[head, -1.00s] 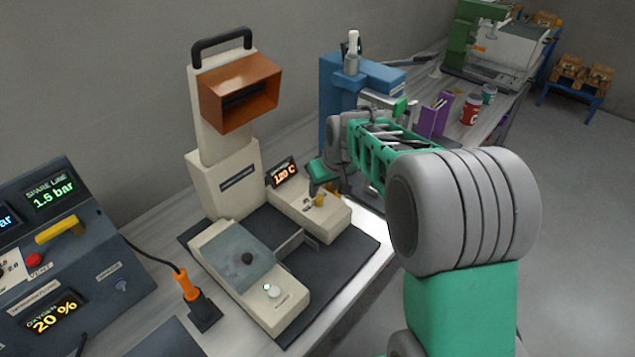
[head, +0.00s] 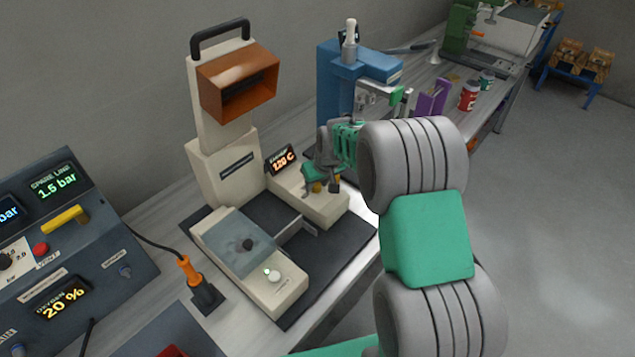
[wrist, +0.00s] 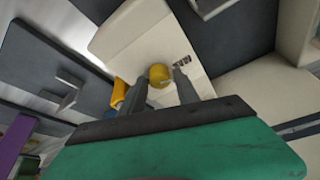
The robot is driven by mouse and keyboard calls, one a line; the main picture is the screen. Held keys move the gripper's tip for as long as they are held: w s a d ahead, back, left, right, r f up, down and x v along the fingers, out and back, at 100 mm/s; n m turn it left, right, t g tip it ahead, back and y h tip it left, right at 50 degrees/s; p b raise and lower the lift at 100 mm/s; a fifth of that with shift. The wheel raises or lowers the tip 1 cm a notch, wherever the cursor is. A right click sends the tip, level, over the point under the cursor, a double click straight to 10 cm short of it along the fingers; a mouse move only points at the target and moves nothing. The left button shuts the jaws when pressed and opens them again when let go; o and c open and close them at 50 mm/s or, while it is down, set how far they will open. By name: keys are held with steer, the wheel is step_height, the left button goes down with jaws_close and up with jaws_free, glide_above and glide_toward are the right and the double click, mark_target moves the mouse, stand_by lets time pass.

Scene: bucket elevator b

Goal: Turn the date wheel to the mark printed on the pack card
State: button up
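A cream sealing machine (head: 222,168) with an orange hood stands on the bench. Its right-hand block has a display reading 120 C (head: 281,161) and a round yellow knob (wrist: 160,75), beside a small printed label (wrist: 182,61). My gripper (head: 321,188) is at this block; in the wrist view its fingers (wrist: 158,90) are apart, with the yellow knob between and beyond their tips. I cannot tell if they touch it. A second orange-yellow part (wrist: 119,93) shows beside the left finger. I cannot make out a date wheel or a pack card with a mark for certain.
A dark control console (head: 75,250) stands at the left. An orange-handled tool (head: 190,272) stands in front of the sealer. A blue press (head: 345,85) stands close behind my gripper. Purple holders (head: 430,98) and a red can (head: 468,95) lie further back. The floor at right is open.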

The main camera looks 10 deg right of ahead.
jaws_close()
steer(key=shift+b, duration=0.3)
steer(key=m+h+b, duration=0.1)
steer(key=m+b, duration=0.2)
steer(key=m, duration=0.1)
steer(key=shift+a+f+m+h+b, duration=0.2)
steer(key=shift+m+h+b, duration=0.1)
steer(key=shift+h+b, duration=0.1)
steer(key=shift+w+a+r+m+h+b, duration=0.15)
steer(key=shift+m+h+b, duration=0.45)
steer(key=shift+m, duration=0.7)
steer(key=shift+d+r+m+h+b, duration=0.15)
steer(key=shift+m+h+b, duration=0.15)
steer(key=shift+m+b, duration=0.75)
steer(key=shift+m+p, duration=0.25)
steer(key=shift+p, duration=0.05)
steer(key=shift+a, duration=0.1)
steer(key=shift+o, duration=1.7)
jaws_free()
